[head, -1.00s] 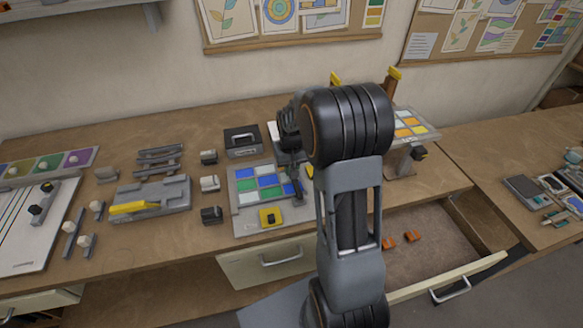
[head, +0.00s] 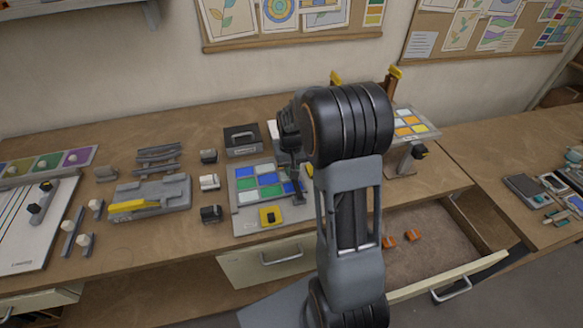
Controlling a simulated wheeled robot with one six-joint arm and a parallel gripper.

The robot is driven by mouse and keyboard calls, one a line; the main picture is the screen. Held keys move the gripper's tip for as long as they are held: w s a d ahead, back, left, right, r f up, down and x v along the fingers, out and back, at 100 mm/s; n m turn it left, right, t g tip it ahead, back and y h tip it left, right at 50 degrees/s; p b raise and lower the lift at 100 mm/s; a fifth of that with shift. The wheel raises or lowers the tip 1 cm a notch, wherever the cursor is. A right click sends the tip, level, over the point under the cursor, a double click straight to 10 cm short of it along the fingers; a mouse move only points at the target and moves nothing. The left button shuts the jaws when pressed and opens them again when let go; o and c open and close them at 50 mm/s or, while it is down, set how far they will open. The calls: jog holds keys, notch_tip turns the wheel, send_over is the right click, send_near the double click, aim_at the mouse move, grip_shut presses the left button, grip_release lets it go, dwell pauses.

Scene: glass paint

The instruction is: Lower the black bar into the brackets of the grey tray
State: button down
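The grey tray (head: 245,219) lies on the workbench and holds blue, green and white glass panes, with a yellow block at its front. My gripper (head: 295,180) is over the right side of the tray, partly hidden by my own arm. A thin dark piece, perhaps the black bar (head: 299,196), shows under it at the tray's right edge. I cannot tell whether the fingers are shut on it or whether it touches the tray. The brackets are too small or hidden to make out.
A black box (head: 241,140) stands behind the tray. Several small clamps, a grey fixture with a yellow handle (head: 128,206) and dark rails (head: 158,157) lie to the left. An open drawer (head: 420,235) with orange pieces is at the right front. A stand with a coloured panel (head: 408,124) is at the back right.

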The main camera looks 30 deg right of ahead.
jog(key=shift+f, duration=0.1)
dwell(0.4)
jog(key=shift+f+b, duration=0.7)
jog(key=shift+f, duration=0.1)
jog(key=c, duration=1)
grip_release()
jog(key=shift+r, duration=0.2)
jog(key=shift+r+p, duration=2.65)
jog(key=shift+r, duration=0.75)
jog(key=shift+f, duration=0.1)
